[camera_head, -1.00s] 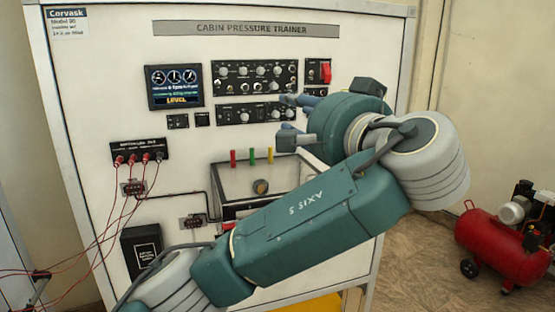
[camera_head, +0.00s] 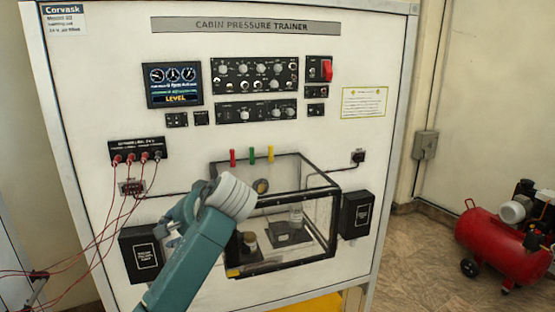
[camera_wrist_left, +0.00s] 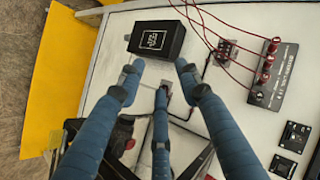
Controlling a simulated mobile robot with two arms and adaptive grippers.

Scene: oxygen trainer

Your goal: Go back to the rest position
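My left gripper (camera_wrist_left: 160,78) shows in the left wrist view with its blue fingers spread apart and nothing between them. A black box (camera_wrist_left: 157,38) with a white label lies just beyond the fingertips in that view, with no clear contact. In the head view my left arm rises from the bottom left and stands in front of the left part of the clear chamber (camera_head: 333,190). The cabin pressure trainer panel (camera_head: 330,130) stands upright ahead. My right gripper is not in view.
Red cables hang from a black socket block (camera_head: 137,150) at the panel's left and also cross the left wrist view. A red compressor (camera_head: 500,245) stands on the floor at right. The floor between panel and compressor is clear. A yellow surface (camera_wrist_left: 60,75) shows at left.

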